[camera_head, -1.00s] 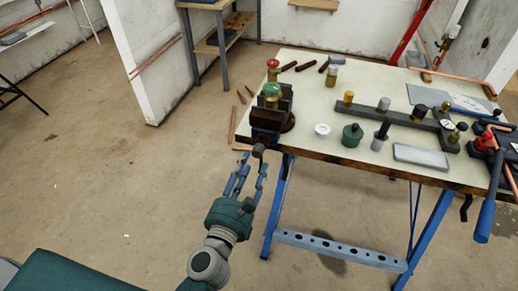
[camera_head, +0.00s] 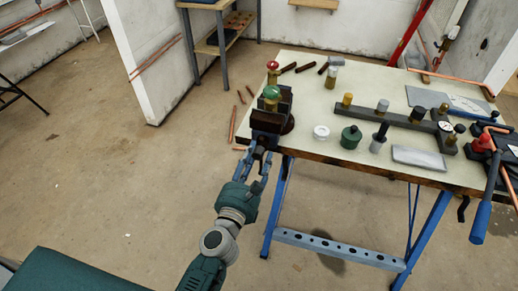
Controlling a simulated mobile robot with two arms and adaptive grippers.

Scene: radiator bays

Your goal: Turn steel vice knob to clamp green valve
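The dark vice (camera_head: 268,121) is mounted at the left front corner of the workbench. The green valve (camera_head: 271,92), with a green cap and brass body, stands upright at the vice jaws; I cannot tell whether the jaws press on it. The steel vice knob on the vice's front is mostly hidden by my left gripper (camera_head: 258,158). The gripper's blue-grey fingers are apart, reaching up on both sides of the knob area; contact is not clear. My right gripper is not in view.
The workbench (camera_head: 310,102) holds a red-capped valve (camera_head: 272,67), a white round part (camera_head: 321,132), a green pot (camera_head: 351,137), a dark manifold (camera_head: 392,115) and a grey block (camera_head: 419,158). Blue bench legs (camera_head: 277,207) stand right of my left arm.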

